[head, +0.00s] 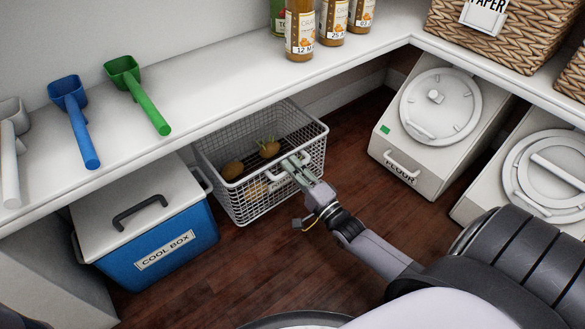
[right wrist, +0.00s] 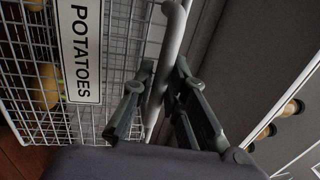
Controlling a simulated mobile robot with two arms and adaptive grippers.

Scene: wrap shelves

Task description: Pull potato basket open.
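The potato basket (head: 265,204) is a white wire basket on the floor under the shelf, with several potatoes (head: 268,148) inside. Its front faces me, partly out from under the shelf edge. In the right wrist view its POTATOES label (right wrist: 80,50) and mesh show at the left. My right gripper (head: 297,165) is at the basket's front handle. In the right wrist view the handle bar (right wrist: 172,30) runs between the two fingers, which close in narrowly around it. The fingers hide part of the handle and label in the head view. My left gripper is not in view.
A blue cool box (head: 165,245) stands close to the basket's left. A white flour bin (head: 425,130) and another white bin (head: 540,165) stand to the right. Brown floor (head: 265,275) in front of the basket is clear.

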